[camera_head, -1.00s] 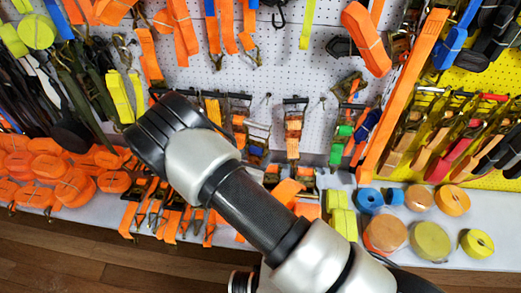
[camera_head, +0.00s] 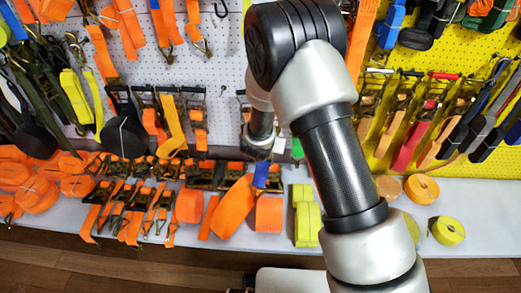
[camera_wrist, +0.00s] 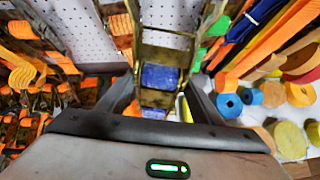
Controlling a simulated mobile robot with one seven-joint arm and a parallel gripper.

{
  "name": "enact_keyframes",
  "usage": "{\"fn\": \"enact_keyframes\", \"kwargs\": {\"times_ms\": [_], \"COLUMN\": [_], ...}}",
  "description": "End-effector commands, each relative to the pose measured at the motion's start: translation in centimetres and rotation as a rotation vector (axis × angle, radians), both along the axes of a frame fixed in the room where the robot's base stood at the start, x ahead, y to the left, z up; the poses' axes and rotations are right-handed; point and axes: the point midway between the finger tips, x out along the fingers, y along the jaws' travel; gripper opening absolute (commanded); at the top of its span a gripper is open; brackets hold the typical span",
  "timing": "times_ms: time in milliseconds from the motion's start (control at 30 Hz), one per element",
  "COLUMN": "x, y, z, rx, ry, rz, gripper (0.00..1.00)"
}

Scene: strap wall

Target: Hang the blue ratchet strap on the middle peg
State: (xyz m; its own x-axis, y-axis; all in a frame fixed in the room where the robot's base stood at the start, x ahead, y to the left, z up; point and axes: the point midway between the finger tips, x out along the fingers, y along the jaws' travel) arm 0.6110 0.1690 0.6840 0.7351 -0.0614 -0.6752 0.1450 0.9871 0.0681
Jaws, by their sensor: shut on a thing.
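The blue ratchet strap shows as a brassy metal ratchet (camera_wrist: 165,42) with blue webbing (camera_wrist: 160,77) in the wrist view. It is between the two fingers of my gripper (camera_wrist: 160,98), which is shut on it. In the head view my gripper (camera_head: 258,145) is partly hidden by my arm, in front of the lower pegboard. The blue webbing (camera_head: 262,175) hangs below it, over the table's back part. A small bare peg (camera_head: 222,90) sticks out of the white board to the left. I cannot tell which peg is the middle one, as my arm covers part of the board.
Orange ratchet straps (camera_head: 197,120) hang just left of my gripper. A green strap (camera_head: 297,147) hangs to the right. Orange and yellow rolls (camera_head: 306,215) crowd the table (camera_head: 455,195) below. The yellow board (camera_head: 480,165) at right is full of straps.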

Motion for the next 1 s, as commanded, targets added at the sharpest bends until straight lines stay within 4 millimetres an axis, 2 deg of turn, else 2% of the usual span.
{"fn": "enact_keyframes", "kwargs": {"times_ms": [300,1000], "x": [0.8,4.2], "y": [-0.6,-0.6], "z": [0.9,0.6], "rx": [0.009,0.009], "ry": [0.019,0.018], "rz": [0.015,0.014], "gripper": [0.04,0.04]}}
